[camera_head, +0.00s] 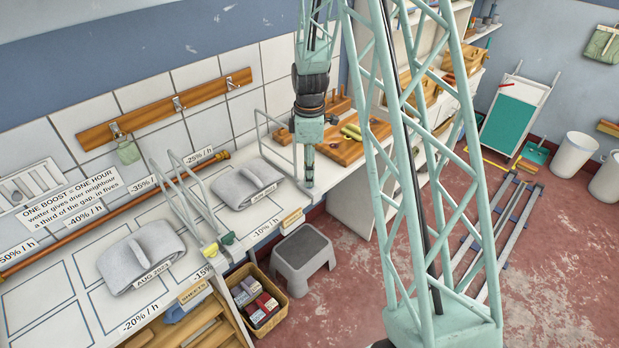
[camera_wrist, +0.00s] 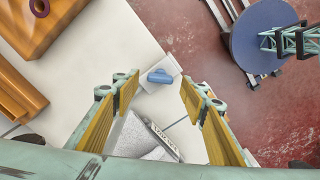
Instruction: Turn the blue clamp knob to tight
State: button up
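The blue clamp knob (camera_wrist: 160,77) shows in the wrist view as a small blue bar-shaped handle on a pale plate at the edge of the white bench (camera_wrist: 110,45). My gripper (camera_wrist: 158,84) is open, with its two yellow-faced fingers apart on either side of the knob in the picture. Nothing is between the fingers, and the knob lies beyond the fingertips. In the head view my gripper (camera_head: 309,165) points down over the bench near its front edge. I cannot make out the knob there.
A grey folded cloth bundle (camera_head: 247,187) lies on the bench left of my gripper. A wooden board (camera_head: 345,150) with small items lies behind to the right. Wire frames (camera_head: 272,138) stand nearby. A grey step stool (camera_head: 303,258) stands on the red floor below.

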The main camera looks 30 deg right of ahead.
jog(key=shift+f, duration=1.2)
jog(key=shift+c, duration=0.5)
jog(key=c, duration=0.8)
